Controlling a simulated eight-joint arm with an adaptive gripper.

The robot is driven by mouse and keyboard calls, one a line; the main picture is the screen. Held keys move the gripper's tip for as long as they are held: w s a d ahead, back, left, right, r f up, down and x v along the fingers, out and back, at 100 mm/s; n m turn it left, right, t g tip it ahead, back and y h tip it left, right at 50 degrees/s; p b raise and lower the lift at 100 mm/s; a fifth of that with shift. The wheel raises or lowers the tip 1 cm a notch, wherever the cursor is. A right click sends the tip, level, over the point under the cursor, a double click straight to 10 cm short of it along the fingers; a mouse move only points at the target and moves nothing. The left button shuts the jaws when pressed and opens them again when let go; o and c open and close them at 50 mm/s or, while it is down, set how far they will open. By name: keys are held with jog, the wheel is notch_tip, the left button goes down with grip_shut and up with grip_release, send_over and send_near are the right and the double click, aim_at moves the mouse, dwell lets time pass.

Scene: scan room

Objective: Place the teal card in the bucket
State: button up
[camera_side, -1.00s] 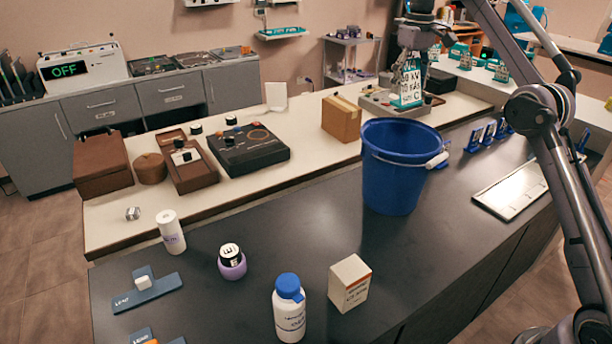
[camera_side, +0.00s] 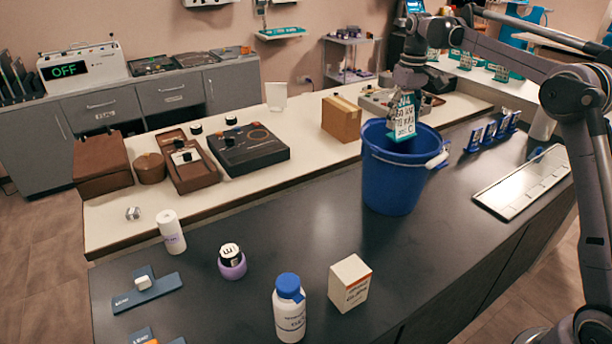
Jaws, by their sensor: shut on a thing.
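The teal card (camera_side: 403,120) has a white printed face and hangs roughly upright from my gripper (camera_side: 408,94). My gripper is shut on the card's upper end. The blue bucket (camera_side: 390,182) stands on the dark counter with its white-gripped handle at the right. In the picture the card is at the bucket's mouth, its lower end overlapping the opening near the far rim. I cannot tell exactly how deep it sits relative to the rim.
Blue card holders (camera_side: 490,132) and a flat white tray (camera_side: 522,182) lie right of the bucket. A white box (camera_side: 349,283), a blue-capped bottle (camera_side: 289,308) and a purple-based item (camera_side: 231,262) stand in front. A cardboard box (camera_side: 341,118) is behind.

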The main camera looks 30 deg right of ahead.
aim_at(405, 113)
jog(key=shift+f, duration=0.55)
jog(key=o, duration=1.2)
jog(key=shift+o, duration=0.2)
jog(key=shift+r, duration=3.5)
